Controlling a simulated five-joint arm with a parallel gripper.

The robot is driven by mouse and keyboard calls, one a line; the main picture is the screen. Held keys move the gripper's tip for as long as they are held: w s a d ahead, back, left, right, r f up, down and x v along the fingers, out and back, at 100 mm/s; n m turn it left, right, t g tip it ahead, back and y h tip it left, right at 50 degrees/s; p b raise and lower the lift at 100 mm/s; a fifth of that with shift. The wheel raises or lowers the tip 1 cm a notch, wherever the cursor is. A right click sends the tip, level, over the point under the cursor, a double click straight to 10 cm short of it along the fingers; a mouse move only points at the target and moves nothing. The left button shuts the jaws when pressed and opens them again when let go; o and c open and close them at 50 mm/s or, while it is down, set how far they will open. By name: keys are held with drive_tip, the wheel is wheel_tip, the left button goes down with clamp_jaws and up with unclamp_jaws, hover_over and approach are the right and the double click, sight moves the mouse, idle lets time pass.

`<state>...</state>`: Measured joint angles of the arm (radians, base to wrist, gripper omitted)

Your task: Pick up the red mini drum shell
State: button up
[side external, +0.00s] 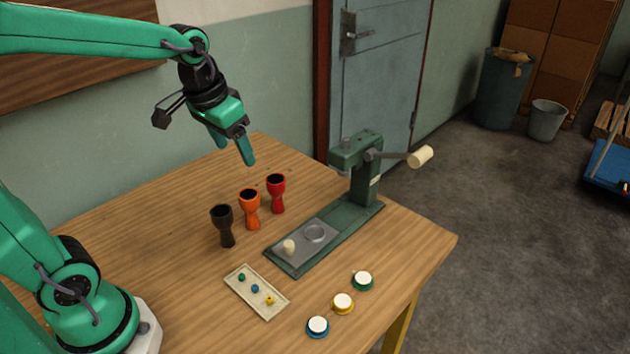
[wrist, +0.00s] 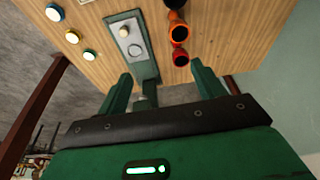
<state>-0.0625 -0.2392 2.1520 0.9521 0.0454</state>
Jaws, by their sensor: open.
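The red mini drum shell (side external: 277,194) is goblet-shaped and stands upright on the wooden table, at the right end of a row of three drum shells. In the wrist view the red shell (wrist: 180,57) shows its dark open mouth, nearest my gripper in that row. My gripper (side external: 234,150) is open and empty, raised above the table, up and to the left of the red shell in the side view. In the wrist view its two green fingers (wrist: 161,70) are spread apart with nothing between them.
An orange shell (side external: 250,209) and a black shell (side external: 224,226) stand beside the red one. A green press (side external: 362,172) with a cream handle stands to the right. A shallow tray (side external: 270,311) with small coloured pieces and white-topped discs (side external: 343,303) lie at the front.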

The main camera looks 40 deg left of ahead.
drive_tip(key=w+a+f+g, duration=0.2)
drive_tip(key=w+f, duration=0.2)
drive_tip(key=w, duration=0.3)
drive_tip(key=g, duration=0.1)
approach(277, 195)
drive_tip(key=a, duration=0.1)
drive_tip(key=shift+w+a+f, duration=0.2)
drive_tip(key=shift+w+a, duration=0.15)
drive_tip(key=shift+w, duration=0.4)
drive_tip(key=shift+f, duration=0.15)
drive_tip(key=shift+f, duration=1.2)
drive_tip(key=shift+f, duration=0.1)
drive_tip(key=shift+s+f, duration=0.1)
drive_tip(key=shift+f, duration=2.35)
drive_tip(key=shift+c, duration=0.5)
